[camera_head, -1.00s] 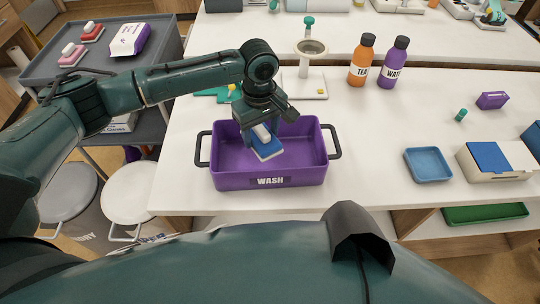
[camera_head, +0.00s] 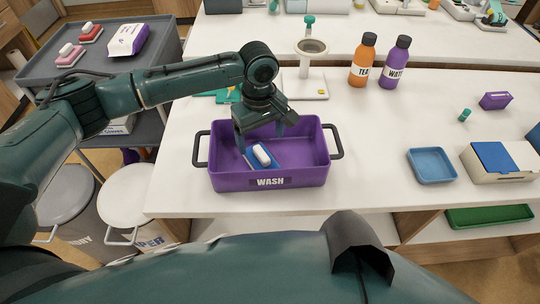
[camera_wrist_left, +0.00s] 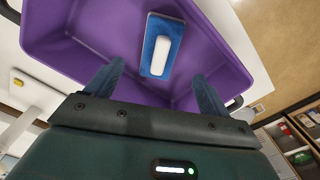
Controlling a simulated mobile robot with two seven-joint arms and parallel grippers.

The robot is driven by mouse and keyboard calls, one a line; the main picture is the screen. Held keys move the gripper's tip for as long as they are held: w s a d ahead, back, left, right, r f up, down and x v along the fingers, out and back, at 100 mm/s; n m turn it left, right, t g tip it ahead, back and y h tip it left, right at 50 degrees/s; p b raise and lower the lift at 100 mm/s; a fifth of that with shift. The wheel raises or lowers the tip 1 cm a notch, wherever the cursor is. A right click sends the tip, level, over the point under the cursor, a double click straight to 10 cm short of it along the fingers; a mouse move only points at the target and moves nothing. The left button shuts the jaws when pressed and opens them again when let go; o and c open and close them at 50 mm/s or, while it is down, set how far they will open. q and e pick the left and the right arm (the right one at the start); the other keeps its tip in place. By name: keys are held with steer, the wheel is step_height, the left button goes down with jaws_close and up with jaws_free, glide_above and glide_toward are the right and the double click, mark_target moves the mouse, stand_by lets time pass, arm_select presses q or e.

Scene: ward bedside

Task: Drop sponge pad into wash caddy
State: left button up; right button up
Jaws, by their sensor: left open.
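The sponge pad (camera_head: 262,156), blue with a white grip on top, lies inside the purple wash caddy (camera_head: 306,174). In the left wrist view the pad (camera_wrist_left: 161,47) shows beyond the fingertips, inside the caddy (camera_wrist_left: 205,57). My left gripper (camera_head: 263,138) is above the caddy, pointing down. In the left wrist view its two fingers (camera_wrist_left: 155,85) are spread apart with nothing between them, and the pad is apart from them. My right gripper is not in view.
An orange tea bottle (camera_head: 362,60) and a purple water bottle (camera_head: 394,62) stand behind the caddy at right. A stand with a round cup (camera_head: 312,47) is behind it. A blue tray (camera_head: 431,166) lies to the right. Clear white table lies between caddy and tray.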

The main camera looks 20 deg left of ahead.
arm_select(q)
step_height(320, 180, up, 13)
stand_by(0.6)
stand_by(0.3)
